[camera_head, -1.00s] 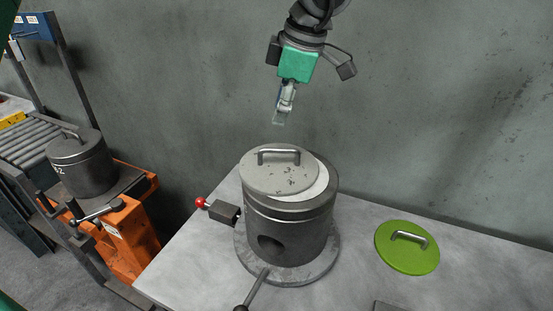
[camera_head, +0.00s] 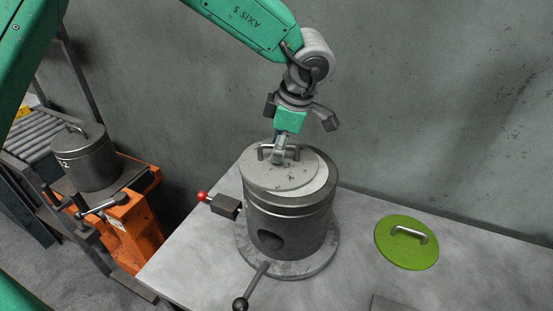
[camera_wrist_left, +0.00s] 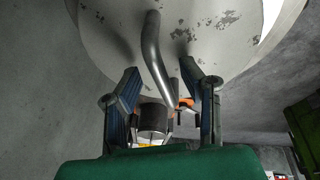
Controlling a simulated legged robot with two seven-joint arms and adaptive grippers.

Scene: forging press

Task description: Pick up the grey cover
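The grey cover (camera_head: 272,176) is a round, speckled lid with a metal bar handle (camera_head: 266,152). It lies off-centre on top of a dark cylinder (camera_head: 290,212), leaving a pale rim showing at its right. My left gripper (camera_head: 279,158) points down at the handle from above. In the left wrist view, the handle (camera_wrist_left: 152,55) of the cover (camera_wrist_left: 205,38) runs between the two blue-grey fingers of my left gripper (camera_wrist_left: 160,82). The fingers stand apart, with visible gaps beside the handle. My right gripper is not in view.
A green cover (camera_head: 405,242) with a handle lies on the table (camera_head: 350,270) at the right. A red-knobbed lever (camera_head: 203,197) and a black-knobbed lever (camera_head: 240,303) stick out near the cylinder. Another lidded pot (camera_head: 87,160) stands at left by an orange stand (camera_head: 135,225). A wall rises behind.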

